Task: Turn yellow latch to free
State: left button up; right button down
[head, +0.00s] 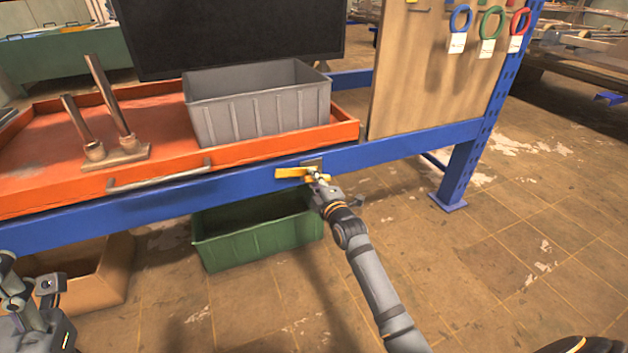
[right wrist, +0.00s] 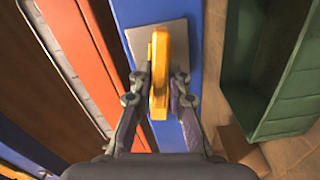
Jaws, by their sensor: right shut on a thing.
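The yellow latch (head: 290,173) is mounted on a grey plate (head: 313,163) on the front blue beam, just below the orange tray. In the head view its bar lies roughly along the beam, pointing left from the plate. My right gripper (head: 318,178) is at the latch's right part. In the right wrist view the latch (right wrist: 159,75) stands between the two fingers of my right gripper (right wrist: 157,90), which is shut on it. The plate (right wrist: 185,40) shows behind it. My left gripper (head: 45,290) is at the lower left, away from the latch; its fingers are unclear.
The orange tray (head: 40,170) with a metal handle (head: 160,175) holds a grey bin (head: 260,110) and a stand with two posts (head: 118,158). A green crate (head: 255,240) sits beneath the beam. A wooden board (head: 425,80) with coloured rings stands right. Floor at right is clear.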

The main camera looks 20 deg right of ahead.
jog(key=shift+f+n, duration=0.2)
jog(key=shift+n, duration=0.8)
jog(key=c, duration=1.3)
grip_release()
jog(key=s, duration=1.2)
jog(key=shift+d, duration=0.2)
